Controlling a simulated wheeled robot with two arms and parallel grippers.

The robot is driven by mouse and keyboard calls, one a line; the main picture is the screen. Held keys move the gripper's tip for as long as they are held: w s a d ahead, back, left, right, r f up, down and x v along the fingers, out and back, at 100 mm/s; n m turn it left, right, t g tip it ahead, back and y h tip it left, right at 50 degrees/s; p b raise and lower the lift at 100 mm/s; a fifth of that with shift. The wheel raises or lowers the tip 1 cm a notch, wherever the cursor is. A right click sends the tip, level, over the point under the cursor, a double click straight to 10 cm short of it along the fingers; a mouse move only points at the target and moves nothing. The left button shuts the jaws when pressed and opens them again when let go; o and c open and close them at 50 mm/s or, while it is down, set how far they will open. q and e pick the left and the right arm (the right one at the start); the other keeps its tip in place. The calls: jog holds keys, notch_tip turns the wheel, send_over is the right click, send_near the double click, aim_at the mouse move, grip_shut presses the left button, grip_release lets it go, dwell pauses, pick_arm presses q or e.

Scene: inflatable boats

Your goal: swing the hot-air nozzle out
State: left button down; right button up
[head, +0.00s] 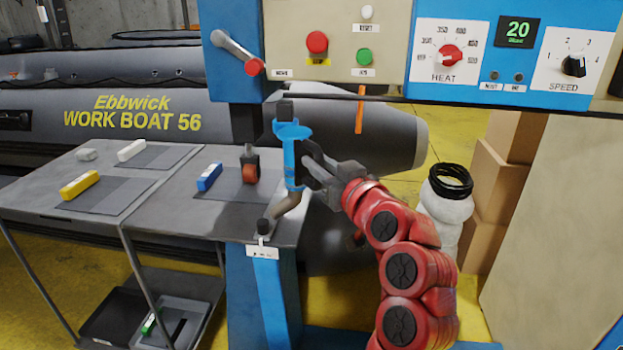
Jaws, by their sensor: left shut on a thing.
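The hot-air nozzle is a blue upright body (291,150) with a bent grey tube (290,207) below it, hanging under the machine's control head. The tube curves down and left to a dark tip (264,227) near the top of the blue pedestal (262,290). My left gripper (306,168) reaches in on the red arm and is shut on the blue nozzle body from its right side. The fingers partly hide the grip. My right gripper is not in view.
A grey table (60,200) with blue (209,177) and yellow (80,186) pieces stands at left. The control panel (470,55) overhangs above. A grey boat (180,110) lies behind. Black coiled cable (451,182) sits on a white roll right of my arm, by cardboard boxes (500,180).

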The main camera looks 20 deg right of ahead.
pick_arm(q)
jog(key=shift+w+d+n+y+b, duration=0.1)
jog(key=shift+d+n+y+b, duration=0.5)
jog(key=shift+d+y+b, duration=0.25)
jog(key=shift+r, duration=0.1)
jog(key=c, duration=1.2)
grip_release()
jog(key=shift+o, duration=0.7)
jog(key=shift+w+d, duration=0.1)
jog(key=shift+d, duration=0.05)
